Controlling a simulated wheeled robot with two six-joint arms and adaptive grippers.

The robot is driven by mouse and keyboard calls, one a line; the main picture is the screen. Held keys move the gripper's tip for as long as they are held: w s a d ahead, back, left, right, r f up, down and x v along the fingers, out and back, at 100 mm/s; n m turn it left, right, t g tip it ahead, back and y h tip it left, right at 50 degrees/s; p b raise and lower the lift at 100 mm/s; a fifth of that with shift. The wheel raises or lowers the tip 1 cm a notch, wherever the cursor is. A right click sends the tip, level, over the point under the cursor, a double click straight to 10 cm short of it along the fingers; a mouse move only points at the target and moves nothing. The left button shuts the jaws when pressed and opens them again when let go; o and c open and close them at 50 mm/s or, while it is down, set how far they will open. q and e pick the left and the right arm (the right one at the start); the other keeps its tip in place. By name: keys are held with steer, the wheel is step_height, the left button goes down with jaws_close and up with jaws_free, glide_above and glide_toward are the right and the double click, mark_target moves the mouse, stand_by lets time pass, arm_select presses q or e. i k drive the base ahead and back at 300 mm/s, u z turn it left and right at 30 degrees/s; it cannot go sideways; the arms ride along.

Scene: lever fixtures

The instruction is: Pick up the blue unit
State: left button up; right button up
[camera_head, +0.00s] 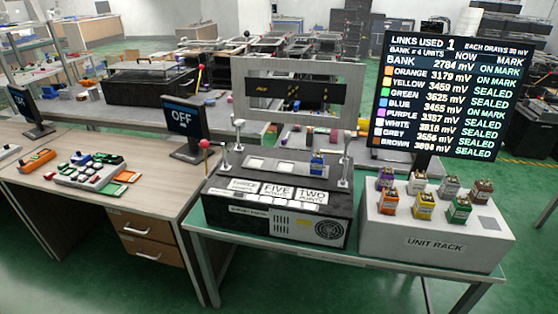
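The other slots in that row (270,168) look empty. Neither of my grippers is in view, and nothing is touching the blue unit.
The grey unit rack (432,243) on the right holds several coloured units, with a bare patch at its right. A dark readings screen (445,95) stands behind it. Thin posts and a grey frame (240,95) surround the station top. A red-knobbed lever (205,145) is left.

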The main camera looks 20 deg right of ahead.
mark_target(317, 159)
steer(key=u, duration=0.6)
steer(key=i, duration=1.2)
steer(key=z, duration=0.55)
